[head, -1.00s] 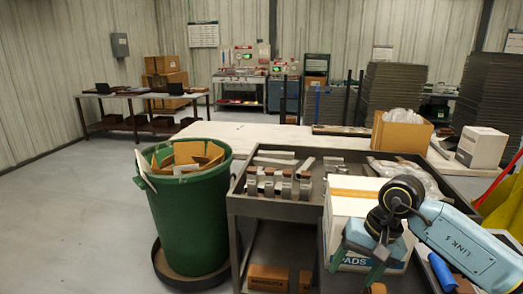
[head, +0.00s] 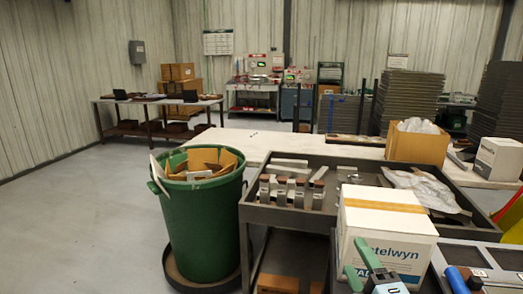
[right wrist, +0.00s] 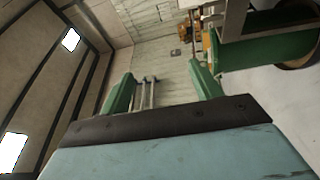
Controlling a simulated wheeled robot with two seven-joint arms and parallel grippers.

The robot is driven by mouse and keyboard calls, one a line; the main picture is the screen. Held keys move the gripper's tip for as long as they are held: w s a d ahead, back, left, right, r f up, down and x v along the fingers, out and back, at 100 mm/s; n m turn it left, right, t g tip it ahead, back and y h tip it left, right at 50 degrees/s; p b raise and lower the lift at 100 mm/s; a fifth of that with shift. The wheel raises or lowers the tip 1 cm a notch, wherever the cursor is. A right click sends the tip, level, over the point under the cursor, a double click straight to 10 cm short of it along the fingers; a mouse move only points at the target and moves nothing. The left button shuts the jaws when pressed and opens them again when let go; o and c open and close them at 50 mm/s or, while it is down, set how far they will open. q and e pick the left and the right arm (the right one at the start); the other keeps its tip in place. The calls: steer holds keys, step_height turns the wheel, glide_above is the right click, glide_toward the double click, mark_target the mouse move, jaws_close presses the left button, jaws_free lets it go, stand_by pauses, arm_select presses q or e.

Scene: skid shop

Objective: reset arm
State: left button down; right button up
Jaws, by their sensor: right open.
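My right gripper (head: 362,262) shows at the bottom right of the head view, in front of a white carton with an orange tape strip (head: 388,222). Its green fingers are apart and nothing is between them. In the right wrist view the gripper (right wrist: 162,88) is tilted, with its two green fingers spread and empty, facing the wall and ceiling. My left gripper is not in either view.
A dark cart (head: 290,217) holds several metal brackets and a clear plastic bag (head: 422,187). A green bin (head: 203,225) of cardboard scraps stands left of it. A pale table (head: 250,139) lies behind. The floor at left (head: 80,225) is clear.

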steer(key=s+d+f+m+g+h, duration=0.3)
steer(key=s+d+f+m+g, duration=0.15)
steer(key=f+m, duration=0.4)
steer(key=s+f+m+g, duration=0.4)
steer(key=s+f+g, duration=0.15)
steer(key=s, duration=0.45)
steer(key=s+f+m+g, duration=0.45)
steer(key=s+f, duration=0.25)
steer(key=s, duration=0.2)
step_height(320, 180, down, 26)
steer(key=s+g, duration=0.3)
steer(key=s+d+f, duration=0.2)
steer(key=s+f, duration=1.2)
steer(key=s, duration=0.1)
steer(key=shift+g+y, duration=0.3)
steer(key=shift+g, duration=0.05)
